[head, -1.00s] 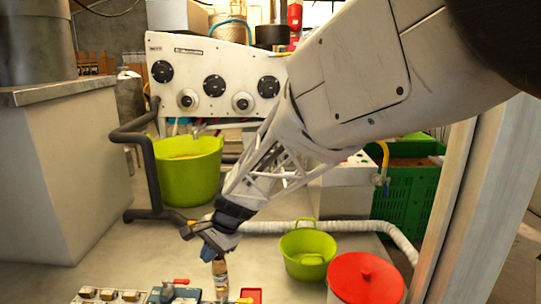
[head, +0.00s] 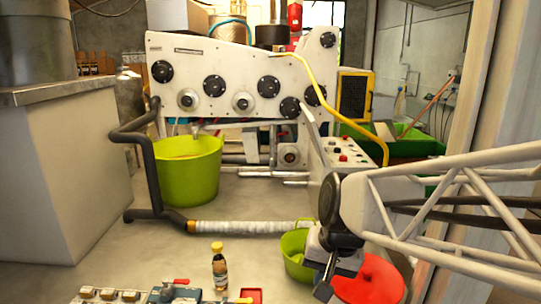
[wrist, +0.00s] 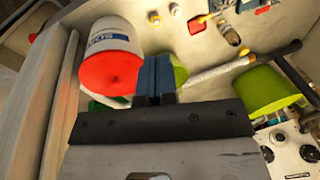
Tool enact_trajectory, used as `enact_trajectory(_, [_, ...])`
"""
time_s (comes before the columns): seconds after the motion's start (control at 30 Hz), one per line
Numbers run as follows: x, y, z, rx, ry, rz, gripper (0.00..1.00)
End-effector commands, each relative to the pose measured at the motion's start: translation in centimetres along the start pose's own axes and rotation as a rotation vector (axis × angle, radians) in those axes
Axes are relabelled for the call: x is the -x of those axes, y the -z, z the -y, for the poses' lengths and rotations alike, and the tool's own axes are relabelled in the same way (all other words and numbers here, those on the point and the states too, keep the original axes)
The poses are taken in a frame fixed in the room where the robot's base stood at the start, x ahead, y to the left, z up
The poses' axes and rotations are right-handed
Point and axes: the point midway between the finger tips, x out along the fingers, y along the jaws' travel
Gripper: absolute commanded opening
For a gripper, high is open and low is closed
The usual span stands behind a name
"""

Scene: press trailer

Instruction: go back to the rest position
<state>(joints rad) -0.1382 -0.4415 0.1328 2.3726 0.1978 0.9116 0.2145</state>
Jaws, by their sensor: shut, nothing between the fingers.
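My gripper (head: 323,291) hangs at the lower right of the head view, in front of the small green tub and the red-lidded bucket. In the wrist view its two blue-grey fingers (wrist: 155,80) are together, with nothing between them. My arm reaches in from the right edge. The gripper is well to the right of the small bottle (head: 218,266), which stands upright behind the bench items. No marker of a rest position is visible.
The red-lidded bucket (head: 372,280) and small green tub (head: 294,262) are close to my gripper and partly hidden by it. A large green tub (head: 190,175) and white press (head: 215,65) stand behind. A pale post (head: 465,110) rises at the right.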

Motion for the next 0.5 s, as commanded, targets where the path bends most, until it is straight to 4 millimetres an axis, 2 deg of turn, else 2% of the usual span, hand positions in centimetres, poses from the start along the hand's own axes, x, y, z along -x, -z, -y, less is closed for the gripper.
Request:
enact_trajectory(0.1, [1.0,-1.9,-2.7,0.043,-0.038,-0.030,0.00])
enact_trajectory(0.3, [2.2,-5.0,-6.7,0.115,-0.106,-0.071,0.00])
enact_trajectory(0.5, [2.7,-7.2,-9.2,0.166,-0.158,-0.095,0.00])
